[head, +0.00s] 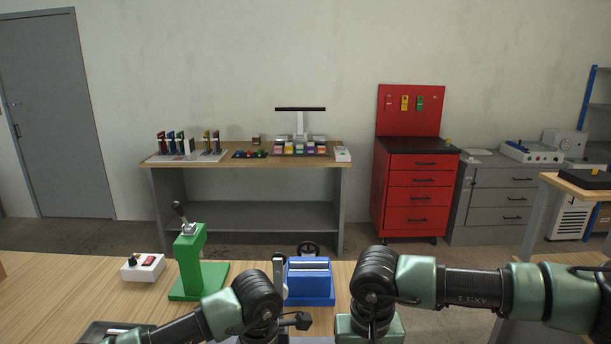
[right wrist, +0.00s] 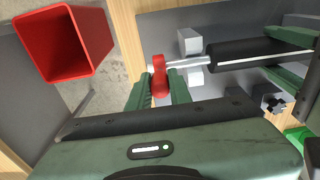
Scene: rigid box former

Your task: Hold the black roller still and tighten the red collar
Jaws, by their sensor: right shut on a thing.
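The red collar (right wrist: 159,70) sits on a thin pale shaft at the left end of the black roller (right wrist: 235,53) in the right wrist view. My right gripper (right wrist: 160,86) has its green fingers on either side of the collar and is shut on it. Green fingers of my left gripper (right wrist: 290,58) show at the right, above and below the roller. Whether they touch the roller cannot be told. In the head view both arms reach down at the bottom edge, and the roller, collar and fingertips are out of sight.
A red open bin (right wrist: 65,45) stands at the upper left of the wrist view. Pale blocks (right wrist: 190,40) flank the shaft on a grey plate. In the head view, a green press (head: 190,262), a white switch box (head: 143,268) and a blue machine (head: 310,284) stand on the bench.

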